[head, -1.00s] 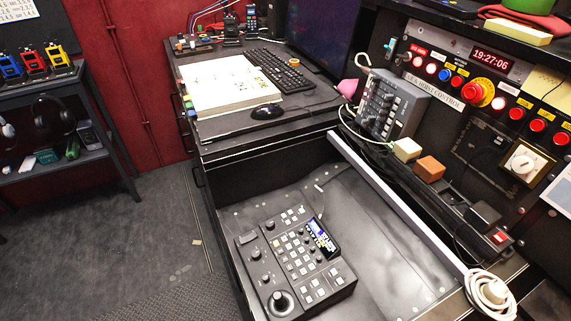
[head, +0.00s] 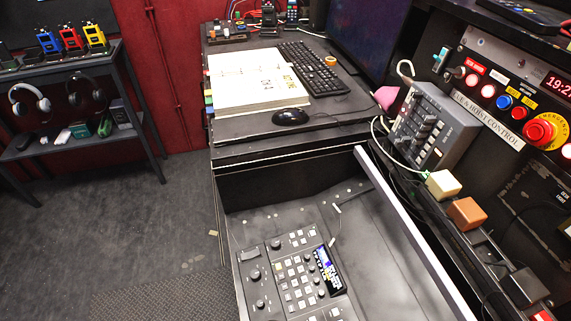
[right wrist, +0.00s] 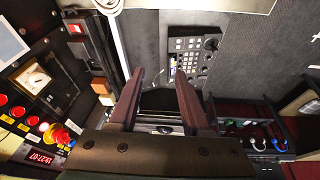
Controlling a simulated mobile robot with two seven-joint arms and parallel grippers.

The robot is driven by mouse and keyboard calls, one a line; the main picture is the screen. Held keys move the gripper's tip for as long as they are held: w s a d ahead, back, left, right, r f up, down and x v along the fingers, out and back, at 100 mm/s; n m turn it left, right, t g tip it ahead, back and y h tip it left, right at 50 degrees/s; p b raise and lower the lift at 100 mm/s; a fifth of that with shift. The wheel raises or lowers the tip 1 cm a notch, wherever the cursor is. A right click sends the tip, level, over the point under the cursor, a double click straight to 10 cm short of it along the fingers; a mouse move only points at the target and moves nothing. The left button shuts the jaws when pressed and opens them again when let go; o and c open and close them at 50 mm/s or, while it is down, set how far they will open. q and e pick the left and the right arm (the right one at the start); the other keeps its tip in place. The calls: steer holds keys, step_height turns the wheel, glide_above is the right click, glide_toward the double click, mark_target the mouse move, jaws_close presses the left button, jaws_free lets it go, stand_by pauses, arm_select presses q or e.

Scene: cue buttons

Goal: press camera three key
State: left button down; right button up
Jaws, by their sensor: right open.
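A black control panel (head: 262,291) with rows of pale square keys, several knobs and a small lit screen (head: 328,270) lies in the recessed desk bay, at the bottom of the head view and cut off by its lower edge. The key labels are too small to read, so I cannot tell which one is camera three. The panel also shows in the right wrist view (right wrist: 192,50), beyond the fingers. My right gripper (right wrist: 160,78) is open and empty, apart from the panel. My left gripper is not in view.
A grey raised rail (head: 405,232) borders the bay's right side. A grey switch box (head: 432,128), a cream block (head: 443,184) and an orange block (head: 466,213) stand beyond it. A open book (head: 257,80) and mouse (head: 291,117) lie on the desk behind.

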steer(key=shift+s+a+f, duration=0.2)
steer(key=shift+s+a, duration=0.1)
steer(key=shift+s, duration=0.15)
steer(key=shift+c, duration=1.4)
jaws_close()
steer(key=shift+w+r, duration=0.1)
steer(key=shift+w, duration=0.1)
